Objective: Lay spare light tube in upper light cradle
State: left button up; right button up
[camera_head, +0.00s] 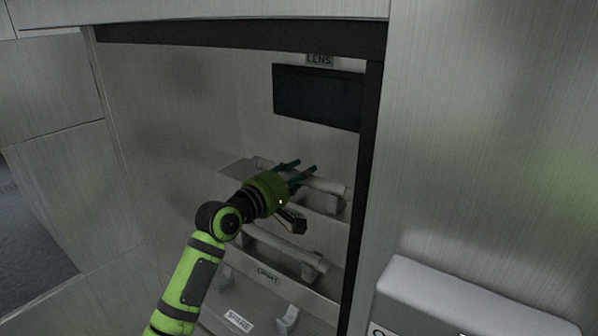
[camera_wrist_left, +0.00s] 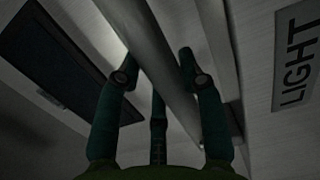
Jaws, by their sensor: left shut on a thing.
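My left gripper (camera_head: 306,166) reaches into the recess at the upper shelf. It is shut on a pale grey light tube (camera_head: 327,186), whose right part shows past the fingers by an upper cradle bracket (camera_head: 334,204). In the left wrist view the tube (camera_wrist_left: 150,35) runs diagonally between the fingers (camera_wrist_left: 158,68). I cannot tell whether the tube rests in the bracket or is just above it. A second tube (camera_head: 290,248) lies in the lower cradle, above the LIGHT label (camera_head: 268,274). My right gripper is not in view.
A dark LENS panel (camera_head: 317,96) is on the back wall above the tube. A dark frame (camera_head: 368,170) edges the recess at right. Below, the SPARE label (camera_head: 238,321) marks a shelf with an empty-looking bracket (camera_head: 287,319). A grey box (camera_head: 450,300) stands outside at lower right.

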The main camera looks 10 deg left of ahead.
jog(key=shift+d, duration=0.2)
pick_arm(q)
jog(key=shift+f, duration=0.15)
jog(key=o, duration=1.1)
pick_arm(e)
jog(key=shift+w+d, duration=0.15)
pick_arm(q)
jog(key=shift+o, duration=0.2)
jog(key=b+v, duration=0.3)
jog(key=v, duration=0.9)
jog(key=shift+r, duration=0.25)
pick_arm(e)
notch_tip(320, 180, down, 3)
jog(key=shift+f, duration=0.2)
